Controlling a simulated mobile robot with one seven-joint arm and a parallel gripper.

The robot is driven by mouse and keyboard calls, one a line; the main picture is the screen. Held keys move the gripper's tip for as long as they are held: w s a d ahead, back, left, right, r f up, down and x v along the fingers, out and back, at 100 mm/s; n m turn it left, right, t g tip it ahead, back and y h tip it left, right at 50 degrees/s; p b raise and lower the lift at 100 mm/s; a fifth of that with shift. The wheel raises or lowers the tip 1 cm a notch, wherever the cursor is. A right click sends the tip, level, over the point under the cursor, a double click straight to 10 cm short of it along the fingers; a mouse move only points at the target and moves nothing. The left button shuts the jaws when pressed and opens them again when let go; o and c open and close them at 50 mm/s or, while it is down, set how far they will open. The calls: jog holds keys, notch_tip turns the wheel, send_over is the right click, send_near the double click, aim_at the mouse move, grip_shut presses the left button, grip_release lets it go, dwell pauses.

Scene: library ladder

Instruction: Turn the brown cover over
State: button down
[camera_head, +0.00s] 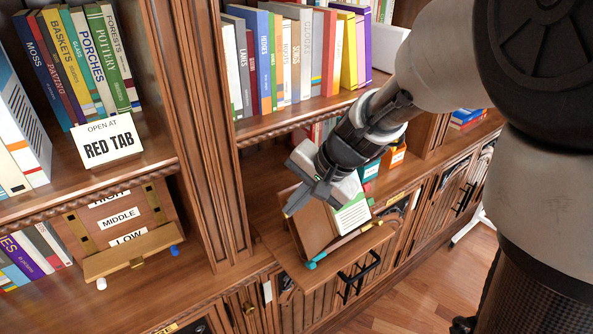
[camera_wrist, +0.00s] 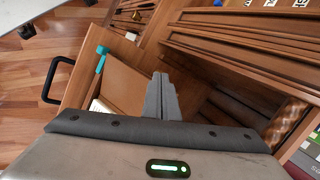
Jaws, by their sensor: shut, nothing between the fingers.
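The brown cover (camera_head: 311,228) lies tilted on a pull-out wooden board. A white page with a green block (camera_head: 353,214) shows just to its right. The cover also shows in the wrist view (camera_wrist: 124,78), left of the fingers. My gripper (camera_head: 289,211) is shut and empty, with its tips close to the cover's upper left edge. In the wrist view the fingers (camera_wrist: 161,80) are together beside the cover's edge. I cannot tell whether they touch it. My gripper and wrist hide the upper part of the book.
A teal-ended rod (camera_head: 312,264) lies along the board's front, near a black handle (camera_head: 359,274). Book rows (camera_head: 292,55) stand on the shelf above. A wooden post (camera_head: 213,140) rises at left. A "RED TAB" sign (camera_head: 108,140) stands on the left shelf.

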jog(key=shift+w+a+f+b, duration=0.35)
jog(key=shift+a+f, duration=0.25)
jog(key=shift+w+a+f+b, duration=0.3)
jog(key=shift+a+f+b, duration=0.05)
jog(key=shift+a+f, duration=0.25)
jog(key=shift+w+a, duration=0.2)
jog(key=shift+a, duration=0.05)
jog(key=shift+d+r, duration=0.1)
jog(key=shift+r, duration=0.05)
